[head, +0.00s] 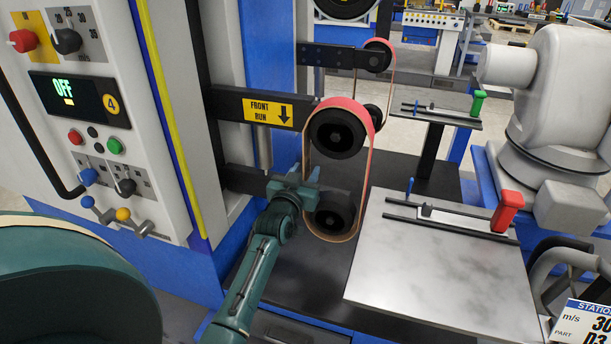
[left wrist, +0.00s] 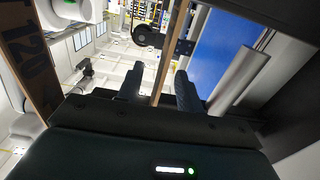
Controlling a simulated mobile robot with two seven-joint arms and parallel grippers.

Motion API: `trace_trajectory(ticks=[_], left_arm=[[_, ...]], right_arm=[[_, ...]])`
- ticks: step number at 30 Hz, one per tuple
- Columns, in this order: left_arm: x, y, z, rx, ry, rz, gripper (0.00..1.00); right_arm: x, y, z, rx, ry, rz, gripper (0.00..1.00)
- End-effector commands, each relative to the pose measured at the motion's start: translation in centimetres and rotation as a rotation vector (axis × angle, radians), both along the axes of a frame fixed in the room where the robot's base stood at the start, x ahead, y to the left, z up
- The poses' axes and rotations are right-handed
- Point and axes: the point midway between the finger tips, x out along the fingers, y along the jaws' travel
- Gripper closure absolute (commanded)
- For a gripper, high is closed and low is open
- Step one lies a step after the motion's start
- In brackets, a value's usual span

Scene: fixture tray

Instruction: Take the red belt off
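The red belt (head: 345,104) runs around an upper black wheel (head: 337,134) and a lower black wheel (head: 335,213), beside the "FRONT RUN" plate (head: 268,110). Its top is red and its sides look tan. My left gripper (head: 312,186) is at the belt's left strand, between the two wheels. In the left wrist view the gripper (left wrist: 158,88) is open, with a thin strand (left wrist: 165,58) between its fingers and gaps on both sides. A wider strand (left wrist: 30,62) printed "120" shows at the left there. My right gripper is not in view.
A second, smaller red belt (head: 381,44) sits behind on its own wheels. A control panel (head: 75,100) reading OFF stands at the left. A grey table (head: 430,275) with a red-handled clamp (head: 507,211) is at the right. A white machine (head: 565,100) stands beyond it.

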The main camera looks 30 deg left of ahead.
Motion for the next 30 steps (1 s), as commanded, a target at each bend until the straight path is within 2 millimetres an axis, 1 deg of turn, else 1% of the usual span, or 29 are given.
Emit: trace_trajectory(ticks=[4,13,30], left_arm=[[0.6,0.13,-0.02,0.0,0.0,0.0,0.64],[0.65,0.15,0.0,0.001,0.0,0.0,0.64],[0.63,0.14,-0.02,0.001,0.0,0.0,0.88]], right_arm=[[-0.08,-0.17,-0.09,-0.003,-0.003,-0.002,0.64],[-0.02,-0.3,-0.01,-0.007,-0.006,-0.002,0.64],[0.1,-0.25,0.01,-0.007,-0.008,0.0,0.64]])
